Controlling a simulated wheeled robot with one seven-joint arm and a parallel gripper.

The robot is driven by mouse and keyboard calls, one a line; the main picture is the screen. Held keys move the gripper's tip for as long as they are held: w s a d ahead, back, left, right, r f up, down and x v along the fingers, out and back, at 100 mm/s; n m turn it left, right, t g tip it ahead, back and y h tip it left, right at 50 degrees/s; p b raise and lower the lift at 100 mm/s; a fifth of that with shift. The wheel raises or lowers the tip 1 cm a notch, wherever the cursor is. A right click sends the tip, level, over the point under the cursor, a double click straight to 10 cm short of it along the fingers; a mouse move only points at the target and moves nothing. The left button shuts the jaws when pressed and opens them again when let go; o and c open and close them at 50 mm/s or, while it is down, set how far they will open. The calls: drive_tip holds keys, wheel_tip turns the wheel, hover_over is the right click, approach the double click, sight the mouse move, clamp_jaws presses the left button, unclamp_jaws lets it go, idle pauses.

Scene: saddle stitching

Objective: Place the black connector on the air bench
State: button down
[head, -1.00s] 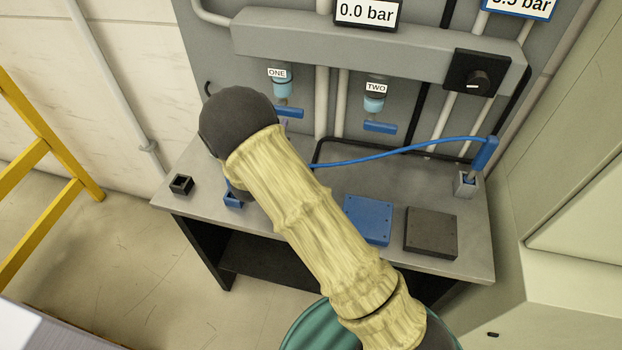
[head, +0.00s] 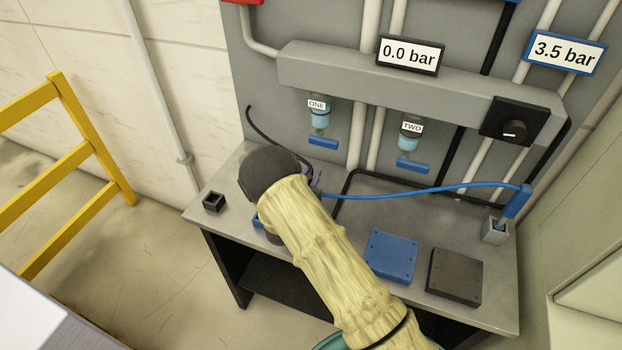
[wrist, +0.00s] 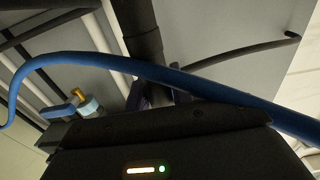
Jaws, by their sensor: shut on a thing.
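The air bench (head: 345,235) is a grey table against a grey panel. My gripper (wrist: 160,95) is shut on the black connector (wrist: 138,35), a thick dark cylinder standing up past the fingers in the wrist view. A black hose (wrist: 240,55) runs off to the right behind it. In the head view my gripper (head: 317,182) is mostly hidden behind my dark wrist, over the bench's left rear part. The connector itself is hidden there, but its black hose (head: 262,130) curves down from the panel toward the gripper.
An open black holder (head: 213,201) stands at the bench's left, with a blue one (head: 258,222) partly behind my arm. A blue hose (head: 430,190) crosses to a blue connector (head: 517,205) in a grey holder. A blue plate (head: 391,256) and black plate (head: 455,277) lie in front.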

drive_tip(key=shift+f, duration=0.8)
drive_tip(key=shift+f, duration=0.15)
drive_tip(key=c, duration=1.2)
unclamp_jaws()
drive_tip(key=b+v, duration=0.3)
drive_tip(key=v, duration=0.9)
drive_tip(key=shift+b, duration=0.4)
